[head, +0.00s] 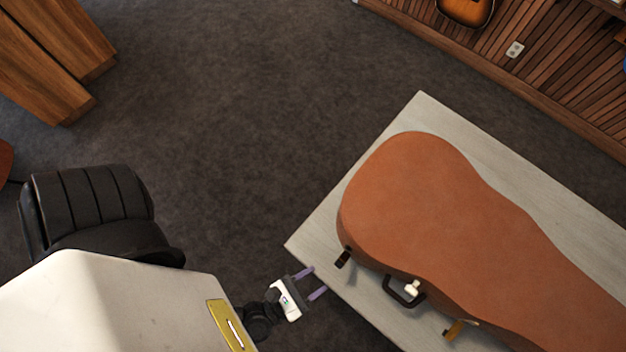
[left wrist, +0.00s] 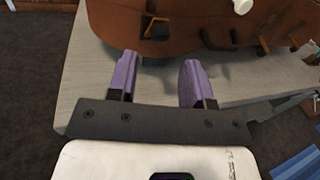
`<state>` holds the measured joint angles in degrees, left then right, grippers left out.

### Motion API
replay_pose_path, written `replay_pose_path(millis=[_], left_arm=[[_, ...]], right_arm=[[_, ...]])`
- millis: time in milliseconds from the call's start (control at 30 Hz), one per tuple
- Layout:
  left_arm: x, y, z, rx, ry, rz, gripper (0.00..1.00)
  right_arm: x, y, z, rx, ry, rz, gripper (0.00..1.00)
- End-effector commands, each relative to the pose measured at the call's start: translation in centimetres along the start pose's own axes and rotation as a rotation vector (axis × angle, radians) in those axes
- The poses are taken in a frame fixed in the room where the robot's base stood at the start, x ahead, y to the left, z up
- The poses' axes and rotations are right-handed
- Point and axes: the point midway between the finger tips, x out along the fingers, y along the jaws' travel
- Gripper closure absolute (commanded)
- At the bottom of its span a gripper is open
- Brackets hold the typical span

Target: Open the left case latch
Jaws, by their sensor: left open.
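A large orange-brown instrument case (head: 440,215) lies closed on a pale wooden table (head: 410,112). Its near side carries a dark left latch (head: 343,258), a black handle (head: 398,296) and a gold-coloured latch (head: 455,329) further right. My left gripper (head: 314,281), with purple fingers, is open and empty near the table's left front edge, a short way left of the left latch. In the left wrist view, the left gripper (left wrist: 158,70) points at the case side (left wrist: 190,22), with a dark latch (left wrist: 156,26) beyond the fingertips, apart from them. My right gripper is not in view.
A small white object (head: 412,288) is at the handle. A black padded chair (head: 95,205) stands at the left, and wooden furniture (head: 55,50) at the upper left. Dark carpet (head: 220,130) is clear between them and the table.

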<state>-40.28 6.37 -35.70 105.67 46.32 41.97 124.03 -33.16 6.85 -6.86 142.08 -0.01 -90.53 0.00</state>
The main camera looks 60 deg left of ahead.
Motion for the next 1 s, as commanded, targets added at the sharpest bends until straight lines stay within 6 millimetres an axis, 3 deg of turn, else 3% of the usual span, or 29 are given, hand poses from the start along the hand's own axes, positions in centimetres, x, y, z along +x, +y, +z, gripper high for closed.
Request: replay_pose_path(millis=[200,400,933,1000], left_arm=[[3.8,0.0,0.2,0.0,-0.002,0.001,0.54],[6.0,0.0,0.1,0.001,0.0,-0.001,0.54],[7.1,0.0,0.0,0.001,0.001,-0.001,0.54],[7.0,0.0,0.0,0.001,0.001,-0.001,0.61]], right_arm=[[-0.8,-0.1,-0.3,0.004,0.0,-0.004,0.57],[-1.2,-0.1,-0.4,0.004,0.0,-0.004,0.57],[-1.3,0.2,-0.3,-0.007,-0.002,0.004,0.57],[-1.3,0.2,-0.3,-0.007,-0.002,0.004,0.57]])
